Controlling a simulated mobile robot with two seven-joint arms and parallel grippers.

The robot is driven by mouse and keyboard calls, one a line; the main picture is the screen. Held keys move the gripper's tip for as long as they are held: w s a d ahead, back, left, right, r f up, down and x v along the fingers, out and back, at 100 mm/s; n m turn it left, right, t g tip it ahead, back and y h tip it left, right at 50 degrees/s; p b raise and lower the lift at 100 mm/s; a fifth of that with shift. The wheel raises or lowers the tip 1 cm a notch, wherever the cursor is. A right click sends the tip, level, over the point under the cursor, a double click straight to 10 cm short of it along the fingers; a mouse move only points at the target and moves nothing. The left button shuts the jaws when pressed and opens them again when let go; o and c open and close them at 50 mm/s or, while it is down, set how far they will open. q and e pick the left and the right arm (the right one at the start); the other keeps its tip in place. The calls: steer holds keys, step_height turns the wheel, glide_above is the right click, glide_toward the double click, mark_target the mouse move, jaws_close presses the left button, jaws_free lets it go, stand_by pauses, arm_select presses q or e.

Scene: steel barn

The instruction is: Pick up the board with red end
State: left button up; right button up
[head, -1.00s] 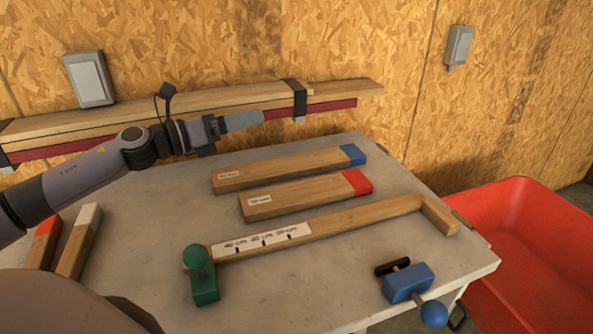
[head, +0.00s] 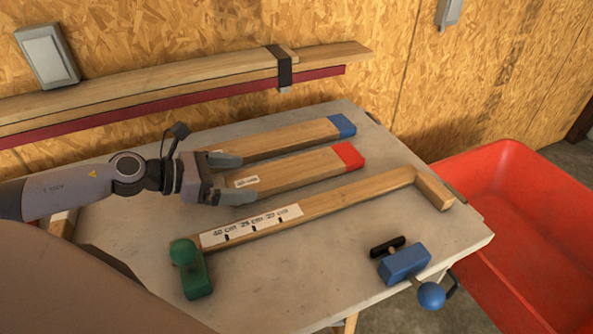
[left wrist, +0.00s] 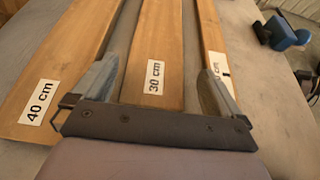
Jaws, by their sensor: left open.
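The board with the red end (head: 302,168) lies flat on the table, its red tip (head: 348,155) pointing right. My open left gripper (head: 232,179) is at its left, labelled end, one finger on either side in the picture. In the left wrist view, a board labelled 30 cm (left wrist: 155,45) runs between the open fingers (left wrist: 160,85); its coloured end is out of that view. I cannot tell whether the fingers touch it. My right gripper is not in view.
A blue-ended board (head: 280,139) lies close behind; a 40 cm board (left wrist: 62,65) shows at left in the wrist view. In front are a marked measuring stick (head: 335,198), a green block (head: 193,275) and a blue clamp (head: 404,262). A red bin (head: 500,165) stands right of the table.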

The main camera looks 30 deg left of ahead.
mark_target(262, 177)
arm_select(q)
steer(key=shift+w, duration=0.15)
steer(key=shift+p+x, duration=0.6)
steer(key=shift+x, duration=0.85)
steer(key=shift+p+x, duration=0.3)
steer(key=shift+x, duration=0.8)
steer(key=shift+a, duration=0.1)
steer(key=c, duration=1.1)
